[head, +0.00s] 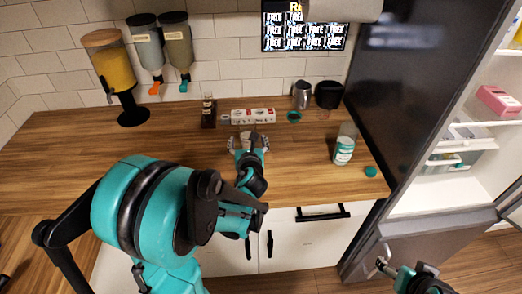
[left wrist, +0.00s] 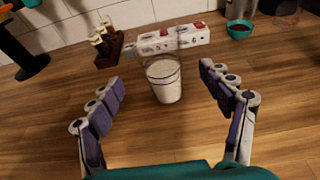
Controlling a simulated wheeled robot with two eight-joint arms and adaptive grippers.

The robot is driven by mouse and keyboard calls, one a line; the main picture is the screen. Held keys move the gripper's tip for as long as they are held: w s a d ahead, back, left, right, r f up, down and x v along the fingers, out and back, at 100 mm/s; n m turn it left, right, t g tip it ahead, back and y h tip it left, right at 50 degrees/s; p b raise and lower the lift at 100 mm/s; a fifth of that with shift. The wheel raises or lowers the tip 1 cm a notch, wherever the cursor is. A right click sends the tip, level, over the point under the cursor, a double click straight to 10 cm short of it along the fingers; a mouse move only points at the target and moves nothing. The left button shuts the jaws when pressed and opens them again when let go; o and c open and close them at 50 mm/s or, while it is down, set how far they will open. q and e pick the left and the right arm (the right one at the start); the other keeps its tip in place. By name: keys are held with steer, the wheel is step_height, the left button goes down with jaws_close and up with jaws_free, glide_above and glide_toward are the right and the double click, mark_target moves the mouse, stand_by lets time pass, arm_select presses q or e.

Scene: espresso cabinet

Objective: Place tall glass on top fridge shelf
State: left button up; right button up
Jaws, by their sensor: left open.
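A clear glass with white contents (left wrist: 164,82) stands upright on the wooden counter in the left wrist view. My left gripper (head: 248,142) is open over the counter. In the left wrist view its fingers (left wrist: 163,88) are spread on either side of the glass, with gaps showing on both sides. In the head view the glass is mostly hidden by the gripper. The fridge (head: 403,75) stands open at the right, with its lit white interior and shelves (head: 455,148) partly in view. My right gripper (head: 385,266) is low near the fridge; its finger spacing is unclear.
Behind the glass are a white power strip (head: 253,115) and a dark bottle holder (head: 208,110). A teal-labelled jar (head: 343,150) and a teal lid (head: 370,171) are near the counter's right end. A pink box (head: 497,100) is in the fridge.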

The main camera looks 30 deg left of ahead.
mark_target(248, 136)
arm_select(q)
steer(key=x, duration=0.3)
steer(key=shift+d+f+b, duration=0.1)
steer(key=shift+f+b, duration=0.1)
steer(key=shift+b, duration=0.15)
steer(key=b+x, duration=0.1)
steer(key=x, duration=0.1)
steer(key=b+x, duration=0.1)
steer(key=x, duration=0.1)
steer(key=shift+f, duration=0.35)
steer(key=shift+w+a+f, duration=0.1)
steer(key=shift+w+a, duration=0.1)
steer(key=shift+w, duration=0.1)
steer(key=c, duration=1.6)
steer(key=shift+r, duration=0.25)
steer(key=shift+c, duration=0.2)
